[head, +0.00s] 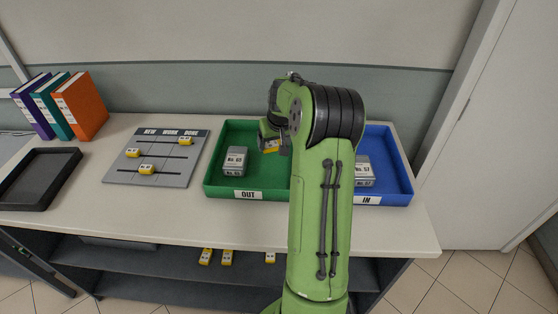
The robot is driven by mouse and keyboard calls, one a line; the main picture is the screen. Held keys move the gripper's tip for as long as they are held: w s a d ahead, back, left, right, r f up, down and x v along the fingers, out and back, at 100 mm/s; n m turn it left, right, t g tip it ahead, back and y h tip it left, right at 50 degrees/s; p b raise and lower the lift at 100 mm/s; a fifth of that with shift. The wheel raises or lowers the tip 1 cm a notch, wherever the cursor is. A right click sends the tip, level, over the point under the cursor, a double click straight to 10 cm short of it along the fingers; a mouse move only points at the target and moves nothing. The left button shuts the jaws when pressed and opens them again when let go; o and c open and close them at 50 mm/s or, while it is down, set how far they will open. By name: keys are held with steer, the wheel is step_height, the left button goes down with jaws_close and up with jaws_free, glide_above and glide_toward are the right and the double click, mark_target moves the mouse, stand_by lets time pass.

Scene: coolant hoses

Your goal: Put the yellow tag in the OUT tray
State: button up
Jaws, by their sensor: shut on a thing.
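My gripper (271,147) is shut on a yellow tag (269,147) and holds it over the green OUT tray (216,186). My arm hides part of the tag and the right side of the tray. I cannot tell how high the tag is above the tray floor. A grey labelled block (235,158) stands in the left part of the OUT tray, to the left of the held tag.
A blue IN tray (398,196), partly behind my arm, holds another grey block (364,172). A grey NEW/WORK/DONE board (120,172) carries three yellow tags. Binders (80,105) and a black tray (36,180) are at left. More yellow tags (227,257) lie on the lower shelf.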

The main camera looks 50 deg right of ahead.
mark_target(273, 167)
step_height(273, 167, down, 9)
steer(key=shift+w+a+b, duration=0.15)
steer(key=shift+b, duration=0.45)
steer(key=o, duration=0.7)
steer(key=shift+o, duration=0.2)
steer(key=p+v, duration=0.2)
steer(key=v, duration=1)
steer(key=s+a+r+n, duration=0.15)
steer(key=a+r, duration=0.25)
steer(key=a, duration=0.5)
steer(key=s+a+r+n, duration=0.1)
steer(key=a+r+n, duration=0.1)
steer(key=a+r, duration=0.45)
steer(key=s+a+f+n+t+y, duration=0.1)
steer(key=s+a+n+y, duration=0.1)
steer(key=s+a, duration=1.4)
steer(key=shift+a+t, duration=0.3)
